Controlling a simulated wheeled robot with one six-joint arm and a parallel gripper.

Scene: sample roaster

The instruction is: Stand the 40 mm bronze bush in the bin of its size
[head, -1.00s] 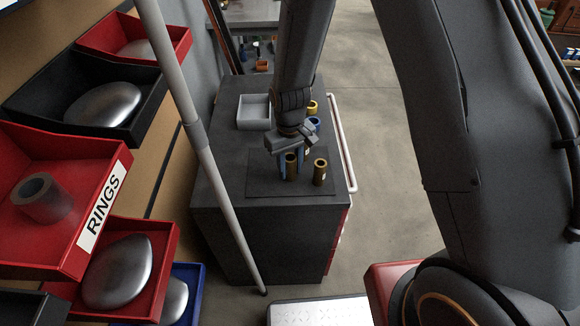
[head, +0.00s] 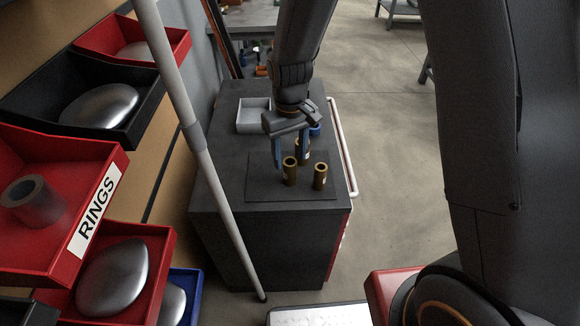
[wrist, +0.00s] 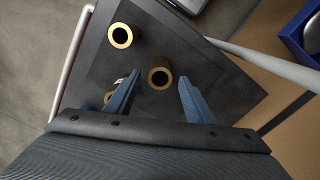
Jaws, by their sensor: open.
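Three bronze bushes stand upright on the dark mat (head: 262,184) on the cabinet: a front-left one (head: 290,177), a front-right one (head: 320,177) and one behind (head: 302,158). I cannot tell which is 40 mm. My gripper (head: 290,155) is open and empty above them, fingers pointing down. In the wrist view, one bush (wrist: 160,79) shows between the blue fingertips (wrist: 159,78), apparently below them. Another (wrist: 122,36) stands clear beyond, and a third (wrist: 109,97) is partly hidden by the left finger. No bin marked with a bush size is readable.
A grey open tray (head: 253,128) stands at the back left of the cabinet top (head: 222,170). A blue item (head: 315,131) is partly hidden behind my gripper. A pale pole (head: 195,140) leans at the cabinet's left. Wall bins, one red and labelled RINGS (head: 70,245), line the left.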

